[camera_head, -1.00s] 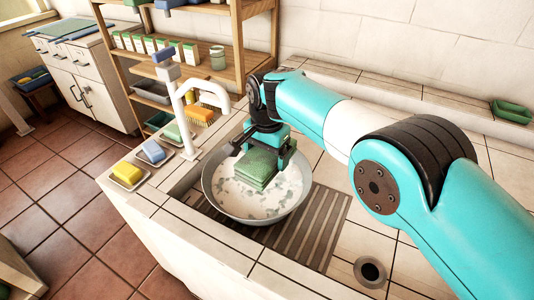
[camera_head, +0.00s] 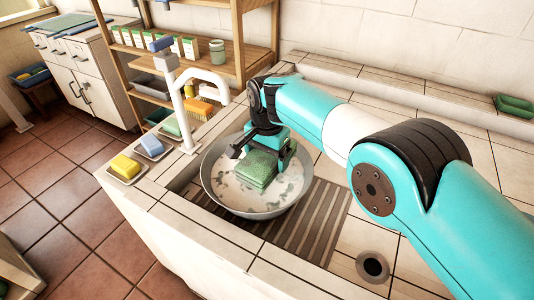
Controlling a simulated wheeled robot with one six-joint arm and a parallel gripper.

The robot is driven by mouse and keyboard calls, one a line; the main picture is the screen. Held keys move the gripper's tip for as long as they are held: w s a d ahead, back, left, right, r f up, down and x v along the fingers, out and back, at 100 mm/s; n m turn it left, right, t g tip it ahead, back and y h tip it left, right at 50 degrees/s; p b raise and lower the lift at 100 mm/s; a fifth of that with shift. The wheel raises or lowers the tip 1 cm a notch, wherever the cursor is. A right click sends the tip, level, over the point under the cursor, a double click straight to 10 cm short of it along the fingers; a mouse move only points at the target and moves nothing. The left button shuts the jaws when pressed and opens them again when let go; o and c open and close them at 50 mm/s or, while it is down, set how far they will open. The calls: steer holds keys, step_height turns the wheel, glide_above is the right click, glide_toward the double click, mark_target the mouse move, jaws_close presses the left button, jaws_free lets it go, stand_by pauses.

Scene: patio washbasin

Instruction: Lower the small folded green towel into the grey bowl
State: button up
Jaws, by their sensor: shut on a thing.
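The small folded green towel (camera_head: 257,169) is a stacked square held in my gripper (camera_head: 262,150). My gripper is shut on it from above. The grey bowl (camera_head: 219,203) stands on the slatted part of the washbasin, with a pale, speckled inside, perhaps suds or water. In the picture the towel lies over the middle of the bowl's opening, inside its rim. I cannot tell whether the towel touches the inside of the bowl. My arm hides part of the bowl's far right rim.
A white tap (camera_head: 190,105) rises at the bowl's far left. A yellow sponge (camera_head: 125,167) and a blue one (camera_head: 152,146) lie on dishes along the left edge. A wooden shelf (camera_head: 240,50) stands behind. A drain hole (camera_head: 372,266) is at front right.

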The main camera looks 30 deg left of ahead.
steer(key=shift+f+b, duration=2.6)
steer(key=shift+f, duration=1.1)
steer(key=shift+f, duration=0.15)
steer(key=o, duration=0.7)
step_height(320, 180, up, 18)
steer(key=shift+f+p, duration=0.2)
steer(key=shift+p, duration=0.5)
